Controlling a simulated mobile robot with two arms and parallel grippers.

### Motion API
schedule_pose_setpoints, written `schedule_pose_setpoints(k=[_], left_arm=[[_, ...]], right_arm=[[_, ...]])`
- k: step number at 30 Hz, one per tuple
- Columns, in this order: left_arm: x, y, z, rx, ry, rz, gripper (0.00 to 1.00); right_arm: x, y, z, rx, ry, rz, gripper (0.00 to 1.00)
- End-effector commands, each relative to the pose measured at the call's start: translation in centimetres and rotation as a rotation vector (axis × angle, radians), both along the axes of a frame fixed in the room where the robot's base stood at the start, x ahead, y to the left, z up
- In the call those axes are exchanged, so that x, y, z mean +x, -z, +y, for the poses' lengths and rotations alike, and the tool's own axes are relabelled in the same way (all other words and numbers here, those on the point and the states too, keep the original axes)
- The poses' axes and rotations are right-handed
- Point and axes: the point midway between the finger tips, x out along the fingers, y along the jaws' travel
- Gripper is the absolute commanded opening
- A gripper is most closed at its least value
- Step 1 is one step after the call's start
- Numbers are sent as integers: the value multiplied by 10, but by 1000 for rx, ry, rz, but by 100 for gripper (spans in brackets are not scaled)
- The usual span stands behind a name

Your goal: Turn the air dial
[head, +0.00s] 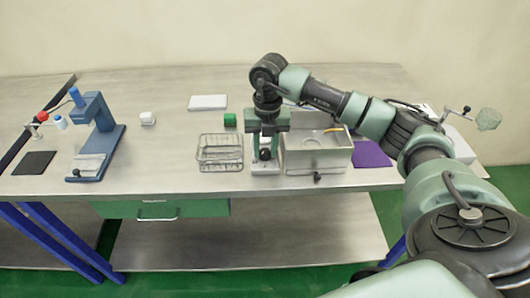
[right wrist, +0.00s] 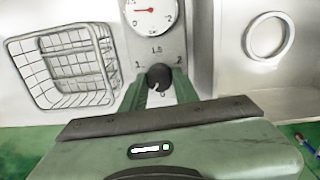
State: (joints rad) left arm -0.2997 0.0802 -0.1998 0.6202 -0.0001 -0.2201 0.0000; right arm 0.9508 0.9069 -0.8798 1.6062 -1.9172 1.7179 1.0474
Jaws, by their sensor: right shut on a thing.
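The air dial is a small black knob (right wrist: 158,76) on a grey upright panel (right wrist: 172,45), with the marks 1, 1.5 and 2 around it. Above it is a round white gauge (right wrist: 152,16) whose red needle points left. In the head view the dial (head: 265,155) shows low on the panel, between my right gripper's fingers. My right gripper (head: 265,148) reaches down from above and is shut on the dial. Its green fingers lie on both sides of the knob in the right wrist view (right wrist: 160,92). My left gripper is not in view.
A wire basket (head: 220,166) stands just left of the panel, and a grey metal box (head: 318,166) just right. A purple mat (head: 372,154) lies right of the box.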

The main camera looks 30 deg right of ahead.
Motion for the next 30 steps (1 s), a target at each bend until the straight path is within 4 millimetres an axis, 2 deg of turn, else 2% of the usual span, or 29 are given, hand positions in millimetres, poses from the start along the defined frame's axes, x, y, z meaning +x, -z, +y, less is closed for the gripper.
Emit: schedule_pose_setpoints(k=[15, 22, 30], left_arm=[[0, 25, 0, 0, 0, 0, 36], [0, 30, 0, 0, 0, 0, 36], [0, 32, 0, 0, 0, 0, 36]], right_arm=[[1, 0, -1, 1, -448, -5, 0], [1, -1, -1, 0, -573, -4, 0], [1, -1, -1, 1, -638, -4, 0]])
